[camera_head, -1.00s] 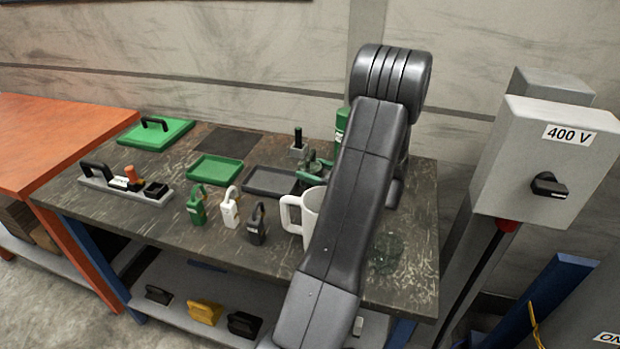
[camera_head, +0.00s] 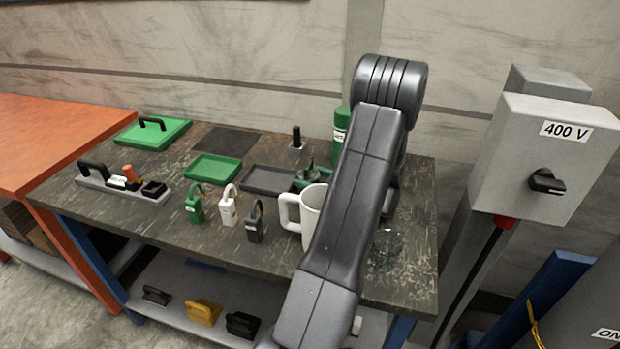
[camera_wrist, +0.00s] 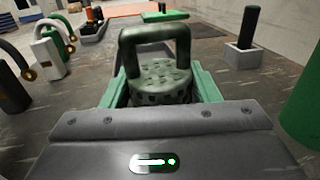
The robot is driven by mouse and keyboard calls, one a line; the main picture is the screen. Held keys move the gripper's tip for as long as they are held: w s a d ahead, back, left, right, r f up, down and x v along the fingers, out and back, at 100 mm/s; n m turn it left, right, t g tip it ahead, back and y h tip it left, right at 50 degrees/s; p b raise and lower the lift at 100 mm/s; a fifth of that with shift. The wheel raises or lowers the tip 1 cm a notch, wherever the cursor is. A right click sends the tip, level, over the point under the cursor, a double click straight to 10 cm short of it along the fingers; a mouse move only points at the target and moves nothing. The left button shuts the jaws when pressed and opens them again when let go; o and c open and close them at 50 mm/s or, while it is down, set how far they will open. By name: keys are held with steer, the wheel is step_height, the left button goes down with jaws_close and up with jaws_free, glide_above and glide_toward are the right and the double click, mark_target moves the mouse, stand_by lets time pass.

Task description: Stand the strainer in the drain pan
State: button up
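The strainer (camera_wrist: 160,80) is a dark green perforated cup with an arched handle. In the wrist view it stands upright between the green fingers of my gripper (camera_wrist: 162,88); contact is not clear. In the head view my gripper (camera_head: 309,180) is beside the white mug, with the strainer partly hidden by my arm. A dark shallow tray (camera_head: 268,181) lies just left of the gripper, and a green shallow tray (camera_head: 213,168) lies farther left. Both look empty; which is the drain pan is not marked.
A white mug (camera_head: 312,212) stands close in front of my gripper. Three padlocks (camera_head: 228,208) stand left of it. A block with an upright black post (camera_wrist: 243,50) and a green cylinder (camera_head: 342,122) are behind. A clear glass item (camera_head: 386,250) stands at right.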

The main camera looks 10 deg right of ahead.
steer(key=o, duration=0.4)
steer(key=shift+s+a+f, duration=0.15)
steer(key=shift+s+f, duration=0.1)
steer(key=shift+f, duration=0.45)
steer(key=shift+r, duration=0.35)
steer(key=v, duration=0.8)
steer(key=r+v, duration=0.1)
steer(key=v, duration=0.3)
steer(key=shift+w+d, duration=0.2)
steer(key=shift+w, duration=0.05)
steer(key=shift+w+a, duration=0.1)
steer(key=p+x, duration=0.1)
steer(key=x, duration=1)
steer(key=shift+w+a, duration=0.2)
steer(key=shift+a, duration=0.1)
